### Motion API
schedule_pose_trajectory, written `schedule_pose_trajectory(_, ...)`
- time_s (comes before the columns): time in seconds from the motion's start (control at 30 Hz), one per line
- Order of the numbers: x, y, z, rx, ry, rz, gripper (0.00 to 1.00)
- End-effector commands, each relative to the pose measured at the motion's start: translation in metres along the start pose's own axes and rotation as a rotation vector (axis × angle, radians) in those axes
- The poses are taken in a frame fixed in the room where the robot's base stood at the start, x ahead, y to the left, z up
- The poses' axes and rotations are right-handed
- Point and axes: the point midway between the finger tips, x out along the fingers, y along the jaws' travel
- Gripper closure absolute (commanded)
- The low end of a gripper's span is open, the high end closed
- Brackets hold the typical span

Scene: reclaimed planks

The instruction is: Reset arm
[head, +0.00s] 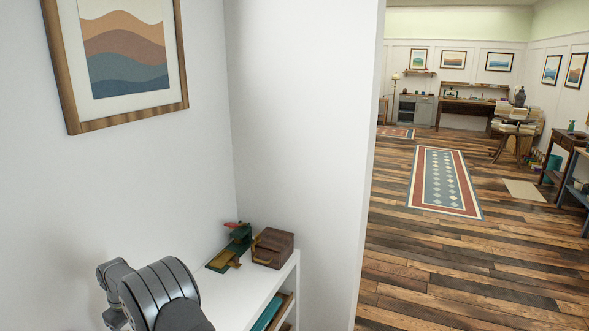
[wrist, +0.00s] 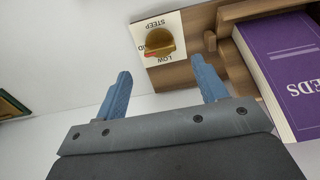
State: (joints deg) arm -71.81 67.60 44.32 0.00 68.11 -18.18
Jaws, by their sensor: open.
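My gripper (wrist: 160,85) shows in the wrist view with its two blue fingers spread apart, and nothing is between them. Beyond the fingertips is a wooden box-like thing (wrist: 187,68) with a white label (wrist: 167,22) reading STEEP and LOW, upside down. A round brass knob (wrist: 159,42) sits on the label. In the head view only a dark grey part of my arm shows at the lower left; the fingers are hidden there.
A purple book (wrist: 285,75) stands at the right of the wrist view, near the right finger. In the head view a white shelf (head: 237,291) holds a wooden box (head: 273,248) and a green thing with a red top (head: 232,247). Open plank floor (head: 430,270) lies right.

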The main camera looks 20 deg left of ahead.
Motion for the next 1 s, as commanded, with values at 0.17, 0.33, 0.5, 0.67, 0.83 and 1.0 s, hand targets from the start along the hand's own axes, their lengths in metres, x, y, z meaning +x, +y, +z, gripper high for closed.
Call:
schedule_pose_trajectory(0.17,0.034,0.000,0.000,0.000,-0.002,-0.001,0.35)
schedule_pose_trajectory(0.33,0.053,0.000,0.000,0.000,0.000,0.000,0.35)
schedule_pose_trajectory(0.5,0.060,0.000,0.000,0.000,0.000,0.000,0.35)
schedule_pose_trajectory(0.67,0.059,0.000,0.000,-0.007,0.001,0.000,0.35)
schedule_pose_trajectory(0.83,0.059,0.000,0.000,-0.006,0.001,0.000,0.35)
schedule_pose_trajectory(1.0,0.048,0.000,-0.001,-0.002,0.002,0.001,0.35)
